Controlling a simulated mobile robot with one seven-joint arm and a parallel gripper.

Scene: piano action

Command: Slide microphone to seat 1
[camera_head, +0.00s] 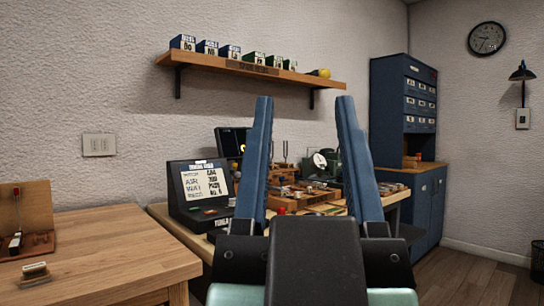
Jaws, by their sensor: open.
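My gripper (304,100) is in the foreground at the centre, with two upright blue fingers spread wide and nothing between them. Through the gap I see a workbench farther back, with a wooden piano action assembly (303,197) on it. I cannot pick out the microphone for certain; the parts there are small and partly hidden by my fingers and gripper body. Seat 1 cannot be told apart either. A dark console with a lit readout (205,188) stands on the bench left of my gripper. A green device with a round dial (328,162) stands behind the assembly.
A wooden table (95,250) at the left holds a small wooden stand (25,220) and a small block (35,271). A wall shelf (250,70) carries several labelled boxes. A blue cabinet (405,105) stands at the back right. Open floor (480,280) lies at the right.

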